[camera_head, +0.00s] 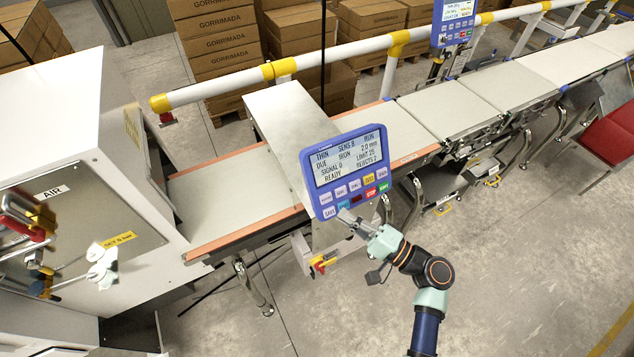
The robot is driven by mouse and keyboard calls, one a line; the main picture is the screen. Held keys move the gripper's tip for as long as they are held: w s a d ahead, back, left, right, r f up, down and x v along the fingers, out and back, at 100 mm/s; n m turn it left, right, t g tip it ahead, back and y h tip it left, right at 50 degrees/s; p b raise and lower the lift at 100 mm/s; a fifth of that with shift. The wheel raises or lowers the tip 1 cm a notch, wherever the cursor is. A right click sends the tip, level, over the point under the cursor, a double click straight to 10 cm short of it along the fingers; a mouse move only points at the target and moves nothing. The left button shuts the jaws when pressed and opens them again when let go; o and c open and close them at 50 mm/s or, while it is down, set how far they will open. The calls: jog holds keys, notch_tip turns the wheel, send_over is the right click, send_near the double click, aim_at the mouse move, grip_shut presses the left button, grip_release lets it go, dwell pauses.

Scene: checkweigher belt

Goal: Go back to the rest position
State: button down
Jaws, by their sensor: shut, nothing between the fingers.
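My gripper (347,216) is in front of the lower edge of the blue control panel (348,165), near its bottom row of buttons. The gripper is shut and holds nothing. I cannot tell whether its tip touches the panel. The panel screen shows text including "READY". Colored keys, among them a red and a green one, sit along its lower right. My arm reaches up from the bottom right of the view.
A conveyor belt (237,197) with orange edges runs behind the panel under a white housing (291,118). A white machine cabinet (60,130) stands at left. A white and yellow rail (335,55) crosses behind. The floor at lower right is clear.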

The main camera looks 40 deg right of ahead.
jog(key=w+a+n+g, duration=0.35)
jog(key=a+n, duration=0.25)
jog(key=a, duration=0.6)
jog(key=w+a+n+g, duration=0.2)
jog(key=a+n+g, duration=0.4)
jog(key=a, duration=0.5)
jog(key=s+a+r+n+t+h, duration=0.2)
jog(key=s+a+r+h, duration=0.1)
jog(key=r, duration=0.2)
jog(key=s+a+r+n+t+h, duration=0.1)
jog(key=s+a+r+n+h, duration=0.15)
jog(key=r, duration=0.35)
notch_tip(320, 180, up, 14)
jog(key=p, duration=1.5)
jog(key=shift+w+d+r, duration=0.2)
jog(key=shift+w+d, duration=0.1)
jog(key=shift+w, duration=0.05)
